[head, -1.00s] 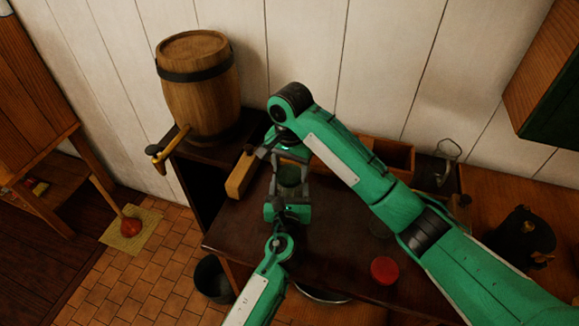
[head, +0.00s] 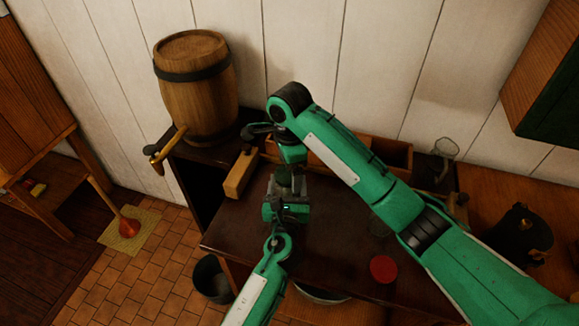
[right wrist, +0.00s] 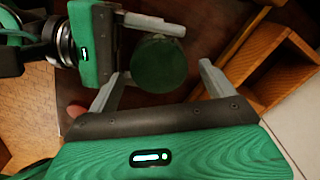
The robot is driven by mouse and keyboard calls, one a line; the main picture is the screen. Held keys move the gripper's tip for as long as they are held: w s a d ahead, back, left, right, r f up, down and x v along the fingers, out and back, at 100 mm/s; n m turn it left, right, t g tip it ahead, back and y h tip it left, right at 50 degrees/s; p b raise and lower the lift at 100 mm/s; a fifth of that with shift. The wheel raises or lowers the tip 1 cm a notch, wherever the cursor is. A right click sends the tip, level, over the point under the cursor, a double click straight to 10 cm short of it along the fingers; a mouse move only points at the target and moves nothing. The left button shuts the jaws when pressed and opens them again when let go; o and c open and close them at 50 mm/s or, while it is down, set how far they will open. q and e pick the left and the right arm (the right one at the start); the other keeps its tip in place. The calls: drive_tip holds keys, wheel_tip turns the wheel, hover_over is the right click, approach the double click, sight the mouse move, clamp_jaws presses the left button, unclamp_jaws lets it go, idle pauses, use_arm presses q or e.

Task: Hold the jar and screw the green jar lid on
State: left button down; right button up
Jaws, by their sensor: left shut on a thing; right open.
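My left gripper (head: 287,208) is shut on the jar (head: 298,187), holding it upright above the dark table; the jar is mostly hidden by the grippers. The green lid (right wrist: 160,64) shows as a round dark green disc in the right wrist view, seen from above at the jar's top. How tightly it sits cannot be told. My right gripper (right wrist: 163,74) is open, with one finger on each side of the lid and gaps visible. In the head view, the right gripper (head: 290,168) is directly above the jar. A left gripper finger also shows beyond the lid.
A red lid (head: 383,269) lies on the table (head: 340,235) at the front right. A wooden block (head: 241,174) lies at the table's left edge, by the barrel (head: 197,88). A wooden tray (head: 395,155) stands at the back. The table's middle is partly clear.

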drive_tip(key=shift+r, duration=0.1)
wheel_tip(320, 180, up, 12)
idle(0.6)
use_arm(q)
drive_tip(key=shift+c, duration=1.3)
unclamp_jaws()
drive_tip(key=s, duration=0.4)
drive_tip(key=s+b, duration=0.1)
drive_tip(key=s, duration=0.3)
drive_tip(key=s+b, duration=0.1)
drive_tip(key=s, duration=0.3)
drive_tip(key=shift+s+a+f, duration=0.1)
drive_tip(key=shift+a+f, duration=0.05)
drive_tip(key=shift+a, duration=0.2)
drive_tip(key=shift+s, duration=0.8)
use_arm(e)
drive_tip(key=shift+f, duration=1.35)
